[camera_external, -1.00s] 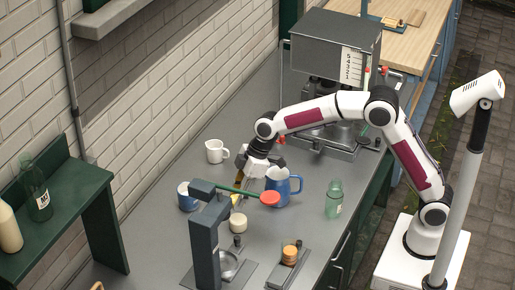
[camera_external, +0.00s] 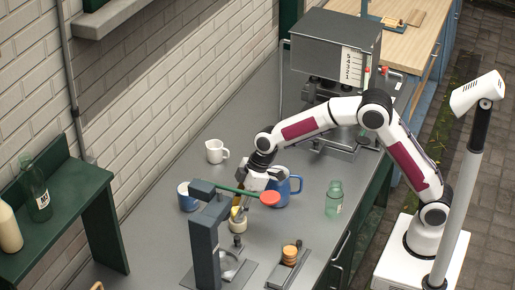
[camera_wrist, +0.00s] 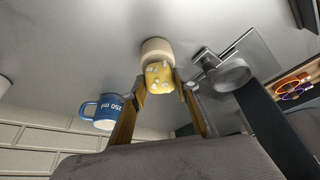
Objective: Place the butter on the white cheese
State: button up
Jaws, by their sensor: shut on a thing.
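My gripper (camera_wrist: 160,90) is shut on the butter (camera_wrist: 159,78), a yellow block with pale specks, seen between the fingertips in the wrist view. The white cheese (camera_wrist: 156,50), a pale round piece, stands on the counter just beyond the butter and is partly hidden by it. In the external view the cheese (camera_external: 238,226) shows below my gripper (camera_external: 240,208), beside the dark press stand. The butter is close over or against the cheese; I cannot tell whether they touch.
A dark press (camera_external: 205,245) with a green lever and red knob (camera_external: 270,198) stands close to my gripper. A blue mug (camera_external: 188,203), a blue jug (camera_external: 291,187), a white mug (camera_external: 215,151) and a green bottle (camera_external: 334,199) stand around. A small block with orange discs (camera_external: 290,252) is at front.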

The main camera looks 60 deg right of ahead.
jog(key=shift+f, duration=0.15)
jog(key=o, duration=1.1)
jog(key=v, duration=1.2)
jog(key=shift+s, duration=0.1)
dwell(0.4)
